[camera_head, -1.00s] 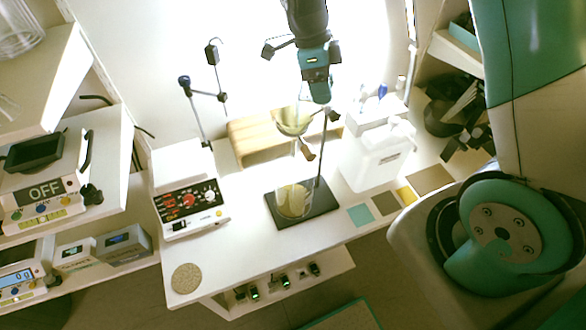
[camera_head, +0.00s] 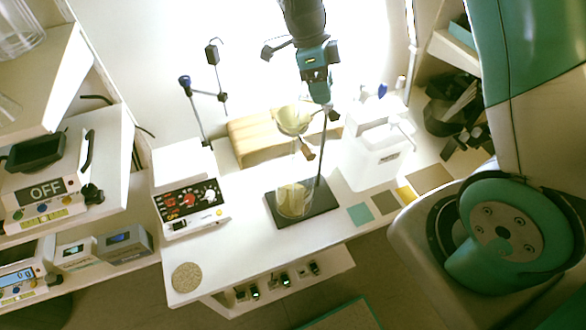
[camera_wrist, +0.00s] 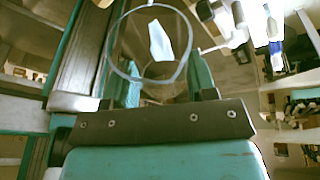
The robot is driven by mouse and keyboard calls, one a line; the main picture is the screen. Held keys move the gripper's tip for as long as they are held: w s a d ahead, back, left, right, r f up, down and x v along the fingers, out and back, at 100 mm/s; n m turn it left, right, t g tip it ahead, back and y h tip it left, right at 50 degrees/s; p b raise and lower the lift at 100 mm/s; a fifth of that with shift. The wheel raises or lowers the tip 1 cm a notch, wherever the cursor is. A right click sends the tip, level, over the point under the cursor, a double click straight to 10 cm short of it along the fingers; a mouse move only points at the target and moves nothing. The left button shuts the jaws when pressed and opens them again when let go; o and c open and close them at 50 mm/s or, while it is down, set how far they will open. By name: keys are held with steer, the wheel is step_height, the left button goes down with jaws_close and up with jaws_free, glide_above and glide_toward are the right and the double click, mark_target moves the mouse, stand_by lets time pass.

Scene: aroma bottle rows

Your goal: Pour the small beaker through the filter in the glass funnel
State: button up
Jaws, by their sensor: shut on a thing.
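My gripper (camera_head: 318,92) hangs beside and above the glass funnel (camera_head: 293,122). In the wrist view it is shut on a clear glass beaker (camera_wrist: 113,45), whose round rim shows between the fingers. A pale patch shows inside it; I cannot tell if it is liquid or glare. In the head view the beaker is hard to make out against the bright background. The funnel sits on a stand and looks pale yellow inside; the filter is not distinct. Below it a clear glass vessel (camera_head: 294,203) with yellowish contents stands on the stand's dark base (camera_head: 325,202).
The stand's rod (camera_head: 321,160) rises right of the funnel. A white hotplate-like device (camera_head: 190,200) stands left, a white jug (camera_head: 372,155) right, a wooden block (camera_head: 250,140) behind. A round cork mat (camera_head: 186,277) lies at front left. The front bench (camera_head: 240,255) is clear.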

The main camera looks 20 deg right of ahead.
steer(key=shift+w+a+r+g+h+p, duration=0.25)
steer(key=shift+g+h+p, duration=0.35)
steer(key=shift+p, duration=0.4)
stand_by(2.1)
steer(key=shift+s+d, duration=0.1)
stand_by(0.5)
steer(key=b, duration=0.2)
steer(key=f+t+y+b, duration=0.1)
steer(key=b, duration=0.1)
steer(key=shift+s+d, duration=0.2)
steer(key=shift+d, duration=0.05)
steer(key=shift+s+d+f+t+y+b, duration=0.15)
steer(key=shift+t+y+b, duration=0.3)
steer(key=shift+b, duration=0.45)
